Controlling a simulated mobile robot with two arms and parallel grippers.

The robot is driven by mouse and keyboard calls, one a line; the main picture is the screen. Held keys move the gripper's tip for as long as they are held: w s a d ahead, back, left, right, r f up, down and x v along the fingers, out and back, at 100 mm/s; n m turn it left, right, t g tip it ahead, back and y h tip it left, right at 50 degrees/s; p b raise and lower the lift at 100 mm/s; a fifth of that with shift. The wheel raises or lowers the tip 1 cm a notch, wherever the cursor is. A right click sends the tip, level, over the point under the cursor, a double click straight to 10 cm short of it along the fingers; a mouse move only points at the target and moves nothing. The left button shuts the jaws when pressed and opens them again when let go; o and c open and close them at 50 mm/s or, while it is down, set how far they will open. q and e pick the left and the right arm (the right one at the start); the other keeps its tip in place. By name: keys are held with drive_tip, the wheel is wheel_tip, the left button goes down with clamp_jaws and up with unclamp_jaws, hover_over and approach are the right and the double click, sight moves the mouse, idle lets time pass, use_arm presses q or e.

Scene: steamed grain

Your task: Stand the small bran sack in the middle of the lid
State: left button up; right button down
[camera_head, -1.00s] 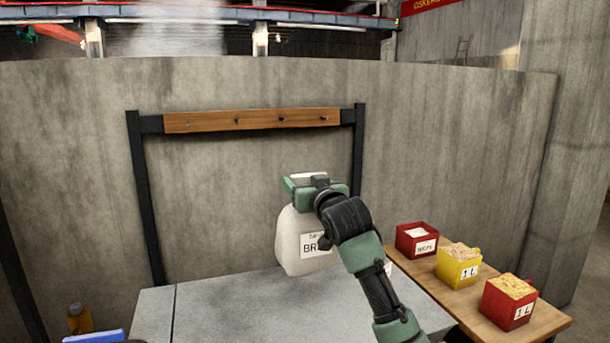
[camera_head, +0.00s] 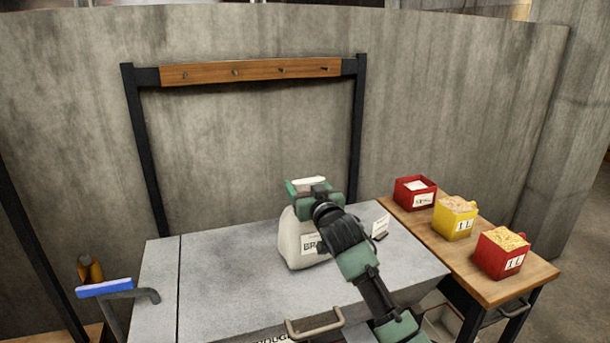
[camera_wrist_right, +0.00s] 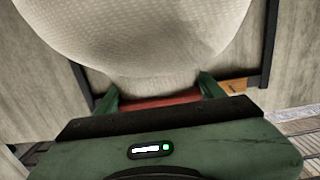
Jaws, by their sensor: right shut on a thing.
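The small bran sack (camera_head: 298,240) is a pale, rounded bag with a partly hidden white label. My right gripper (camera_head: 312,188) is shut on its top and holds it upright. In the right wrist view the sack (camera_wrist_right: 140,30) fills the upper part, with its narrowed neck between the green fingers (camera_wrist_right: 160,88). The lid (camera_head: 222,285) is a broad, flat grey top with a front handle (camera_head: 315,324). The sack is over the lid's middle area; I cannot tell whether its base touches. My right arm hides part of the sack and lid. My left gripper is not in view.
A wooden side table (camera_head: 480,285) at the right carries a red box (camera_head: 414,192), a yellow box (camera_head: 454,218) and another red box (camera_head: 502,254). A small white card (camera_head: 380,226) stands at the lid's right. A peg rack (camera_head: 250,71) stands behind. The lid's left is clear.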

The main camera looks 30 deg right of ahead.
drive_tip(key=shift+f, duration=0.25)
drive_tip(key=shift+c, duration=1.1)
unclamp_jaws()
drive_tip(key=shift+s+f, duration=0.1)
drive_tip(key=shift+f, duration=0.4)
drive_tip(key=shift+s+a+r, duration=0.1)
drive_tip(key=shift+r, duration=0.05)
